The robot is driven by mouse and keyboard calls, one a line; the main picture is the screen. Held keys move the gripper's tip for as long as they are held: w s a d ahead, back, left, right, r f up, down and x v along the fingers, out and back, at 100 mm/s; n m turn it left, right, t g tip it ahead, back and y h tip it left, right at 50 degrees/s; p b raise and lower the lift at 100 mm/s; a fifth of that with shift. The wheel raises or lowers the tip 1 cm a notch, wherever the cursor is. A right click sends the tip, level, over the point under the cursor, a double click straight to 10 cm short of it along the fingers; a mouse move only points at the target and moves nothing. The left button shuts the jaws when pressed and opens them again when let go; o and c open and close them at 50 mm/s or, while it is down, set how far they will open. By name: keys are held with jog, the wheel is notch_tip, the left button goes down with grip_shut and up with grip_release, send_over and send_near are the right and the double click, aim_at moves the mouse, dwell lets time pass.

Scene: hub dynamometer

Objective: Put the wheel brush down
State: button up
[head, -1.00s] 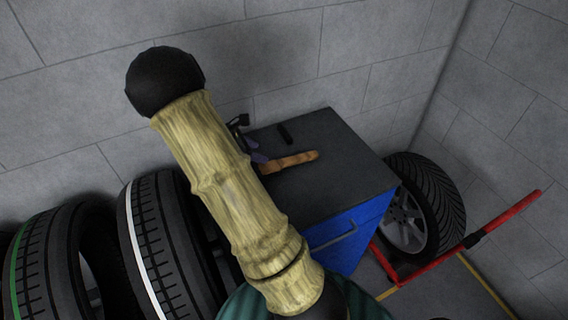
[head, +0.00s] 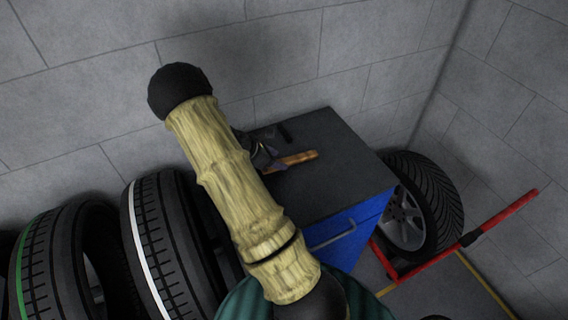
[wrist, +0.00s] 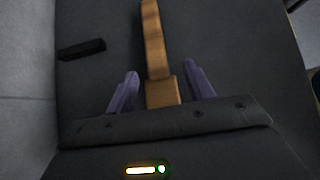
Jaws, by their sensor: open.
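The wheel brush (head: 297,159) lies on the dark top of the blue cabinet (head: 345,180), its tan wooden handle showing in the head view. In the wrist view the brush (wrist: 154,45) lies lengthwise, its near end between my two purple fingers. My gripper (wrist: 160,85) is open, with a gap visible on each side of the brush. In the head view my gripper (head: 268,160) is over the cabinet top at the near end of the brush, partly hidden by my arm.
A small black block (head: 285,134) lies on the cabinet top near the wall. Several tyres (head: 165,245) stand at the left. A wheel (head: 425,210) stands right of the cabinet beside a red bar frame (head: 500,217). Grey block walls close off the back and right.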

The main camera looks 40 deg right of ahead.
aim_at(283, 160)
jog(key=x, duration=0.1)
jog(key=p+x, duration=0.1)
jog(key=x, duration=0.2)
jog(key=shift+w+d+f, duration=0.25)
jog(key=shift+f, duration=0.15)
jog(key=c, duration=1.1)
jog(key=shift+r, duration=0.1)
notch_tip(283, 160, up, 10)
jog(key=shift+f+b, duration=0.1)
jog(key=shift+b, duration=0.45)
